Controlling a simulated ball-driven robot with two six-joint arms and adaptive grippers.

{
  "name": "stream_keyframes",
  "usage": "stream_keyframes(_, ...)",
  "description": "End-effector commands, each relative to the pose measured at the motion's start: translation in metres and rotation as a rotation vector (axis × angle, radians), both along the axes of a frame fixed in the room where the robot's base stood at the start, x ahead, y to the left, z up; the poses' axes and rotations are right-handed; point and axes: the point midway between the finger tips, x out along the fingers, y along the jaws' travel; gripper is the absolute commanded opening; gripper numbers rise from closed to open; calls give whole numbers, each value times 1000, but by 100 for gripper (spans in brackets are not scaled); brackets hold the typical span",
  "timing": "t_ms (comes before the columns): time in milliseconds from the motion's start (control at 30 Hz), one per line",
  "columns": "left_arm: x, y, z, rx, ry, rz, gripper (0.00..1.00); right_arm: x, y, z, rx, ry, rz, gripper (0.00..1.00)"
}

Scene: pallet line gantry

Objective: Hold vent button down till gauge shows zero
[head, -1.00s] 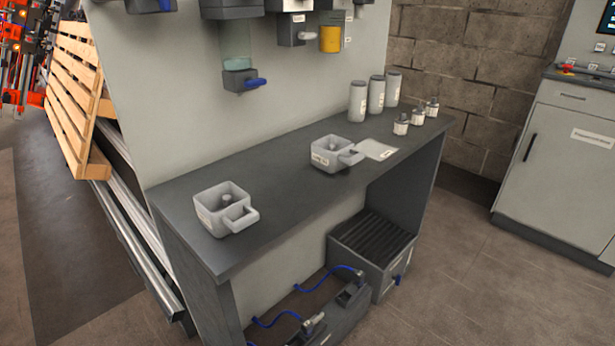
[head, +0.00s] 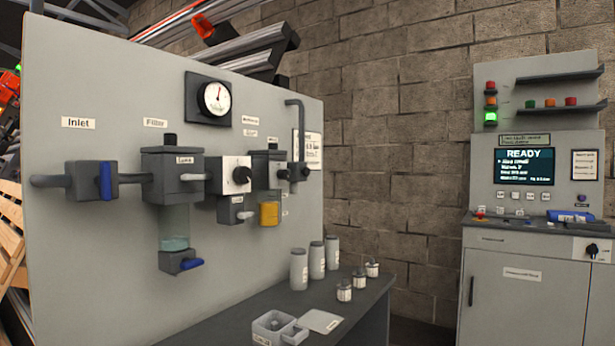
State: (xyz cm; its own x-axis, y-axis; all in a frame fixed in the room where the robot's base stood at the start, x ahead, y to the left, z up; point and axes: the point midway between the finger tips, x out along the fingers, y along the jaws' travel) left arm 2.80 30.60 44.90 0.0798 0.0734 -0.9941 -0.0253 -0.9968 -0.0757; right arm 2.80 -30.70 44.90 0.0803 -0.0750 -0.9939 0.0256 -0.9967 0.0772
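A round white gauge (head: 216,99) in a black square housing sits high on the grey panel (head: 90,260). Its needle points roughly upward; the scale is too small to read. Below it is a row of fittings: an inlet valve with a blue handle (head: 105,181), a filter block (head: 172,178) with a clear bowl and blue drain lever (head: 190,264), and a white box with a black knob (head: 242,175). A further grey unit (head: 268,172) has a yellow bowl. I cannot tell which part is the vent button. Neither gripper is in view.
At right, a cabinet (head: 525,305) carries a screen (head: 525,166) reading READY and a lit green lamp (head: 490,117).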

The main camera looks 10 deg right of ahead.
Motion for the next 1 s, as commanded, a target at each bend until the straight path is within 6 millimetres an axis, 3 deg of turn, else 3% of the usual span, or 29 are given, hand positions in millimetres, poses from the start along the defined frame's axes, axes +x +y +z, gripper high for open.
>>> stream_keyframes(333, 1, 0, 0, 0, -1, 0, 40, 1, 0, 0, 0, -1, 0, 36)
stream_keyframes(633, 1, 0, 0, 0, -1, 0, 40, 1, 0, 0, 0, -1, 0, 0)
stream_keyframes(1000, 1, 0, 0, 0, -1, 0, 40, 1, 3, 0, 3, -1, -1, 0)
